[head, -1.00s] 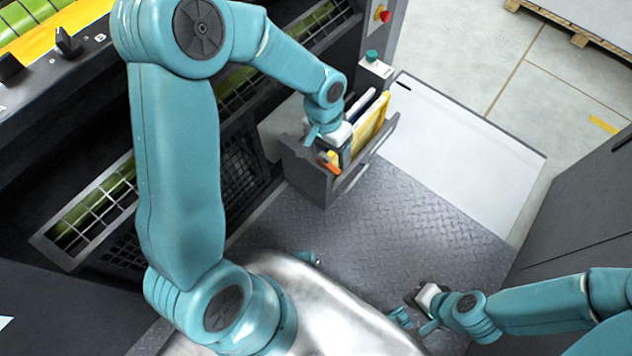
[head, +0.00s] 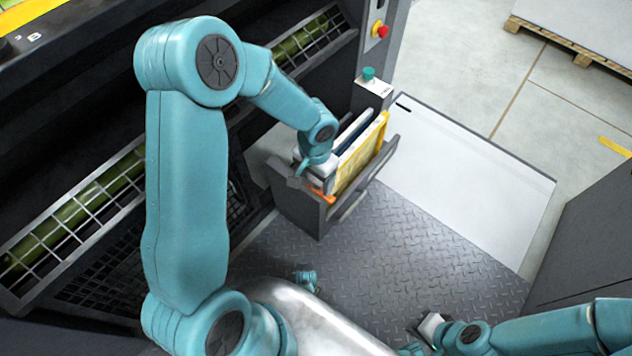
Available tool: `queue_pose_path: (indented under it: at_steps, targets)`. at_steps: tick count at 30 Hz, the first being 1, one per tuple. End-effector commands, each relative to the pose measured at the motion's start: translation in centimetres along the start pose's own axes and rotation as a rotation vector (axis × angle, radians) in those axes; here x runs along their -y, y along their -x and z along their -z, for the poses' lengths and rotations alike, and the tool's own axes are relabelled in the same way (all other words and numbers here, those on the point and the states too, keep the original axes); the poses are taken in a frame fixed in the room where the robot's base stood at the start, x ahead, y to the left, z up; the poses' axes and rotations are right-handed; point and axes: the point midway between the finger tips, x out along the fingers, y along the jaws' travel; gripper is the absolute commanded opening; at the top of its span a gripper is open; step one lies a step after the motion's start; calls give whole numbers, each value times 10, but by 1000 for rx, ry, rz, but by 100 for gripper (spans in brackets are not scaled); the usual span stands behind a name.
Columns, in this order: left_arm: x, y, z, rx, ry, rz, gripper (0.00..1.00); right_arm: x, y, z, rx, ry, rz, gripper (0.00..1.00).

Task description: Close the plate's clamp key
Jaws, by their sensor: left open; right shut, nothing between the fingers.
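No clamp key can be made out in the head view. A dark console edge marked "B" (head: 35,37) shows at the top left corner. My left gripper (head: 312,180) is at the left end of a dark grey bin (head: 300,212), pointing down. Its fingers are partly hidden by the bin and its contents, and it is open. I cannot tell whether it touches anything in the bin. My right gripper (head: 412,348) is low at the bottom edge, over the floor plate, shut and empty, partly cut off by the frame.
The bin holds a yellow folder-like item (head: 360,158) and other flat items. A white panel (head: 465,185) lies right of it. A teal button (head: 368,74) and a red knob (head: 380,29) are on the machine. Grid guards (head: 85,215) line the left. The tread-plate floor (head: 400,240) is clear.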

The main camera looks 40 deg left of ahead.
Motion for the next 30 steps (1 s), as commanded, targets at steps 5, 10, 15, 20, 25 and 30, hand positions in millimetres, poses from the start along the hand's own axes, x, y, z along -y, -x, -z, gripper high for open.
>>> queue_pose_path:
  at_steps: [5, 10, 15, 20, 25, 30]
  targets:
    - [1, -14, 1, 0, 1, 0, 72, -2, -5, 0, 0, 0, 0, 0]
    - [1, -14, 3, -1, 0, 0, 72, -2, -5, 0, 0, 0, 0, 0]
    - [1, -14, 4, 0, 0, 0, 50, -2, -5, 0, 0, 0, 0, 0]
    - [1, -14, 4, 0, 0, 0, 19, -2, -5, 0, 0, 0, 0, 0]
    - [1, -15, 4, -1, 10, 0, 19, -2, -7, 0, 0, 0, 0, 0]
    - [1, -16, 4, -1, 63, 0, 19, -5, -14, 0, 0, 0, 0, 0]
